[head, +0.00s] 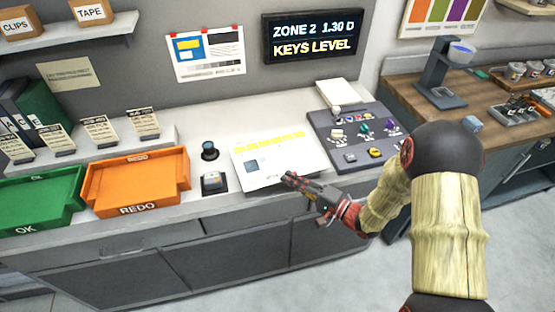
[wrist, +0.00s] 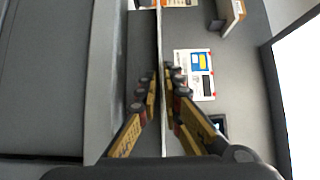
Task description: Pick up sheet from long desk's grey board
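The sheet (head: 275,165) is white, with a row of yellow blocks and a small grey square. It lies near the front edge of the long desk (head: 205,205). In the wrist view, a thin pale strip, seemingly the sheet (wrist: 160,35) edge-on, runs between the fingers. My gripper (head: 288,179) is at the sheet's front right side. In the wrist view, my gripper (wrist: 161,75) has its fingers on both sides of this strip, with a gap between them; contact is unclear.
A dark grey panel (head: 318,122) with coloured knobs stands right of the sheet. Left are a button box (head: 213,182), a black knob (head: 209,150), an orange REDO tray (head: 138,209) and a green OK tray (head: 40,228). A white pad (head: 337,92) lies behind the panel.

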